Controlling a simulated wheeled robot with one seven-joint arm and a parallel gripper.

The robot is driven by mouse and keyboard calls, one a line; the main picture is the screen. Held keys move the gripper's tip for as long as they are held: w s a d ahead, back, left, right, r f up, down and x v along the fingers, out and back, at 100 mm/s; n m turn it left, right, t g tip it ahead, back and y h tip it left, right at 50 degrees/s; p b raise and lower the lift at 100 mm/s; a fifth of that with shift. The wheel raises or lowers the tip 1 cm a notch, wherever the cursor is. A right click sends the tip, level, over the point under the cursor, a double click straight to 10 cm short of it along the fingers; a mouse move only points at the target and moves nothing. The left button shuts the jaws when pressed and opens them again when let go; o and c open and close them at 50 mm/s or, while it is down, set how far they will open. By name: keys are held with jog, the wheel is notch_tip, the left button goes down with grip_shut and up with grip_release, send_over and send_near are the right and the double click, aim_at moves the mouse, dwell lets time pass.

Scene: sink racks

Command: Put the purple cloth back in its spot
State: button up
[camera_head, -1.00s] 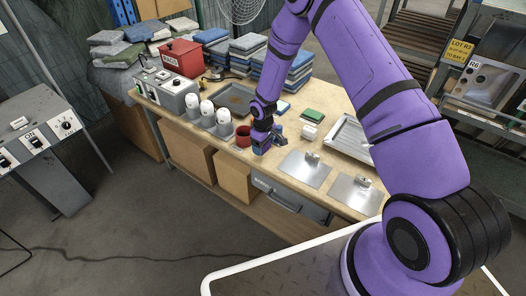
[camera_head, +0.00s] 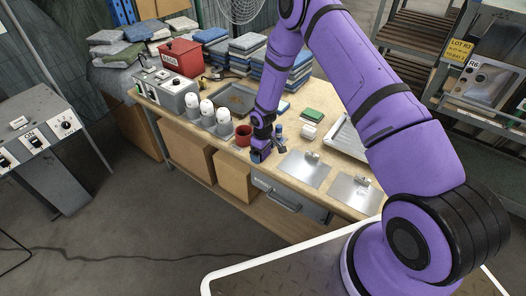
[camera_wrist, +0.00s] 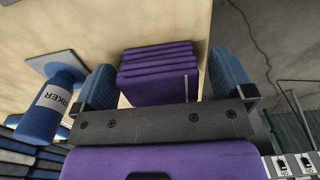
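The purple cloth (camera_wrist: 158,88) is a neatly folded, layered stack in the wrist view. It lies near the bench edge, between the two blue fingers of my gripper (camera_wrist: 161,62). The fingers stand wide apart, one on each side of the cloth. A narrow gap shows at the right finger, and the gripper looks open around the cloth. In the head view my gripper (camera_head: 260,155) is low at the front edge of the bench, beside the red mug. There the cloth cannot be told apart from my purple wrist.
A blue marker bottle (camera_wrist: 62,92) stands close to the left finger. The red mug (camera_head: 243,136), white-topped bottles (camera_head: 207,113) and a tray (camera_head: 236,99) are nearby on the bench. Metal plates (camera_head: 305,168) lie to the right. A green folded cloth (camera_head: 313,115) lies behind.

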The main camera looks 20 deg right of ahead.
jog(key=shift+r, duration=0.1)
notch_tip(320, 180, up, 12)
dwell(0.5)
jog(key=s+d+r+m+t, duration=0.15)
jog(key=s+r, duration=0.25)
jog(key=r, duration=0.7)
jog(key=s+d+r+m+h, duration=0.1)
jog(key=s+d+r, duration=0.15)
jog(key=r, duration=0.75)
jog(key=s+d+r+m+t, duration=0.1)
jog(key=s+r, duration=0.3)
jog(key=r, duration=0.7)
jog(key=s+r+m+t, duration=0.1)
jog(key=s+r, duration=0.3)
jog(key=s, duration=0.5)
jog(key=s+d+r+m, duration=0.1)
jog(key=s+r, duration=0.3)
jog(key=s, duration=0.5)
jog(key=s+r+m+t+y, duration=0.1)
jog(key=s+r, duration=0.3)
jog(key=s, duration=0.5)
jog(key=shift+d+r+m+t, duration=0.2)
jog(key=shift+d+m+t, duration=0.15)
jog(key=shift+d, duration=0.05)
